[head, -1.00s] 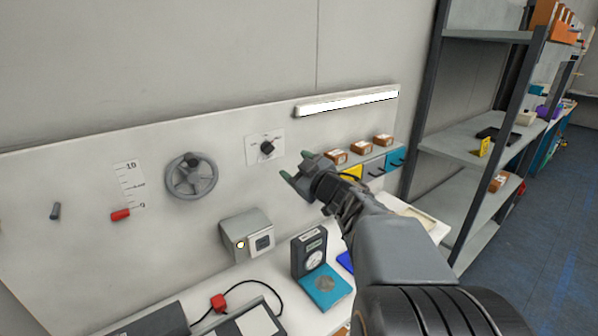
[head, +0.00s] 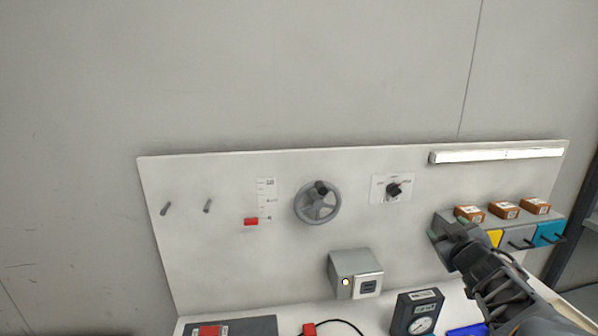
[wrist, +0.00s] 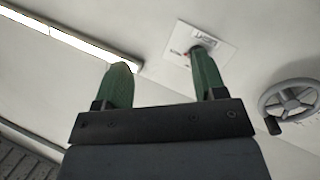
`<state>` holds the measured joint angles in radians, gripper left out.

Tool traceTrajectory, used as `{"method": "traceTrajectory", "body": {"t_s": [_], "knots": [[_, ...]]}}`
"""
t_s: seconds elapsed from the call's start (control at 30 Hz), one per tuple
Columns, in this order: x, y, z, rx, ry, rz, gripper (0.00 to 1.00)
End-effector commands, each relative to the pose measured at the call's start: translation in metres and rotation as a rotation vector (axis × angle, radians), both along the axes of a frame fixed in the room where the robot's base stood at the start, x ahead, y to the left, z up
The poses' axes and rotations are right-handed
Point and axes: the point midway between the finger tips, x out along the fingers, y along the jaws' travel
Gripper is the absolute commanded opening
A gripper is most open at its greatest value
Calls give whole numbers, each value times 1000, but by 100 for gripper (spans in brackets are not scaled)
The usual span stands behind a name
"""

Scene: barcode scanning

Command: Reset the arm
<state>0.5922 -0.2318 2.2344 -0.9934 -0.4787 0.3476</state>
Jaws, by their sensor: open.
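My gripper (head: 447,230) is raised at the lower right of the head view, in front of the panel and just left of the drawer unit. It is open and empty. In the wrist view its two green fingers (wrist: 163,82) stand apart with only the panel behind them. A black rotary knob on a white plate (head: 391,189) is on the panel, up and left of my gripper. In the wrist view that plate (wrist: 214,47) shows behind the right finger. My arm (head: 500,290) reaches in from the lower right.
The panel (head: 230,270) also bears a grey handwheel (head: 318,204), a red slider (head: 251,222), two pegs and a grey box (head: 355,274). Small brown boxes (head: 503,210) sit on the drawers at right. A dial gauge (head: 418,315) stands below. The wall above is clear.

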Motion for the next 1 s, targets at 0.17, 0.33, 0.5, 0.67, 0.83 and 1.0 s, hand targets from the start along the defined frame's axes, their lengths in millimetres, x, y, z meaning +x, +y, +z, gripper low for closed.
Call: {"method": "traceTrajectory", "body": {"t_s": [0.17, 0.33, 0.5, 0.67, 0.83, 1.0], "knots": [[-42, -23, -51, 140, 253, -349, 64], [-94, 28, -103, 345, 578, -470, 64], [-143, 111, -133, 519, 875, -396, 64], [-166, 169, -134, 577, 967, -258, 64], [-167, 190, -126, 541, 949, -179, 64], [-167, 193, -126, 533, 950, -166, 64]]}}
